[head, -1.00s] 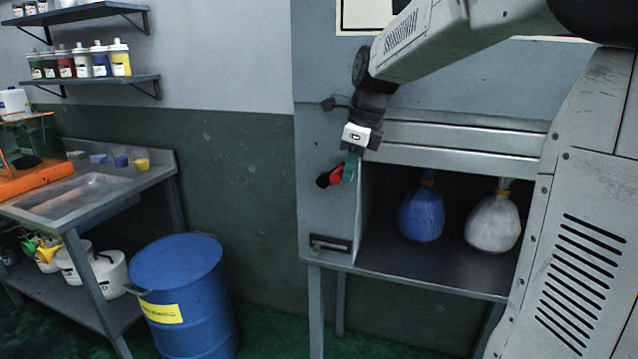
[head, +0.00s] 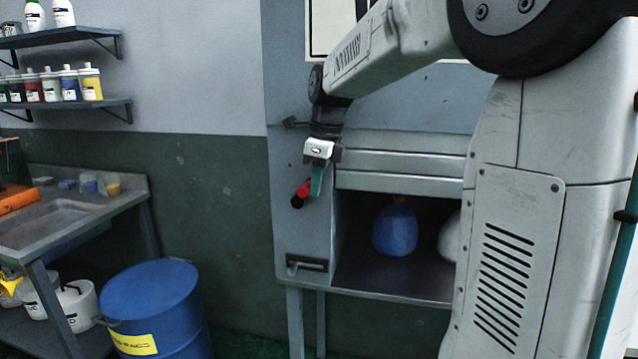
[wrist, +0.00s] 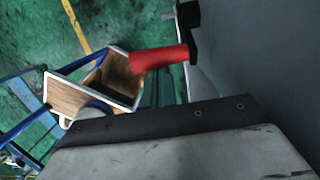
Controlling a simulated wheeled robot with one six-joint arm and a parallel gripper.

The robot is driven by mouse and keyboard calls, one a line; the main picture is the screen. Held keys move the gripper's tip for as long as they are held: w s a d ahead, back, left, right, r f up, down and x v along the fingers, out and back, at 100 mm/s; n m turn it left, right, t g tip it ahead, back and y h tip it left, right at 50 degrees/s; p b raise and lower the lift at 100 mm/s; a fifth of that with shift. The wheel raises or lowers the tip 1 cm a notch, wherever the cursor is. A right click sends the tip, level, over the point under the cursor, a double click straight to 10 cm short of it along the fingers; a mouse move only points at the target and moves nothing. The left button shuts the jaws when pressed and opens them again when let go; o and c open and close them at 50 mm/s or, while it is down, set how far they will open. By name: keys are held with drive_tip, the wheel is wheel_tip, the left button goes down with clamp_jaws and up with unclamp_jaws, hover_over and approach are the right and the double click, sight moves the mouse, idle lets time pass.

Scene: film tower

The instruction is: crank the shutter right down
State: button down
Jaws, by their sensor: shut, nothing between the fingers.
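The shutter (head: 400,172) is a band of grey slats across the top of the cabinet opening. It is partly lowered, with a wide gap below it. The crank's red handle (head: 303,189), with a black end, is on the cabinet's left side. In the wrist view the red handle (wrist: 158,57) sticks out from a black crank arm beside a grey wall. My gripper (head: 317,182), with teal fingers, points down just right of the handle in the head view. It is shut and empty. I cannot tell whether it touches the handle.
A blue bag (head: 395,230) and a partly hidden white bag (head: 450,238) stand inside the cabinet. A blue drum (head: 150,310) and a sink bench (head: 70,210) are at the left. A wooden box (wrist: 72,95) with blue poles shows low in the wrist view.

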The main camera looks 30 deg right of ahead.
wheel_tip(320, 180, up, 7)
drive_tip(key=s+a+n, duration=0.4)
drive_tip(key=s+n, duration=0.2)
drive_tip(key=s, duration=0.1)
drive_tip(key=s+a+f+n, duration=0.2)
drive_tip(key=s+f+n, duration=0.5)
drive_tip(key=s+n, duration=0.25)
drive_tip(key=s+a+f+n, duration=0.3)
drive_tip(key=s+f+n, duration=0.45)
drive_tip(key=s, duration=0.25)
drive_tip(key=w+d+r+m+t+y, duration=0.4)
drive_tip(key=w+d+m, duration=0.45)
drive_tip(key=m, duration=0.25)
drive_tip(key=w+d+r+m+t+y, duration=0.45)
drive_tip(key=w+d+m, duration=0.25)
drive_tip(key=d+m, duration=0.4)
drive_tip(key=shift+m+h, duration=0.45)
drive_tip(key=shift+m, duration=0.15)
drive_tip(key=shift+w+a+f, duration=0.4)
drive_tip(key=shift+w+a, duration=1.15)
drive_tip(key=shift+w+a+f, duration=0.35)
drive_tip(key=shift+w+a, duration=1.15)
drive_tip(key=shift+w, duration=0.1)
drive_tip(key=shift+w+a+f, duration=0.4)
drive_tip(key=shift+w+a, duration=1.15)
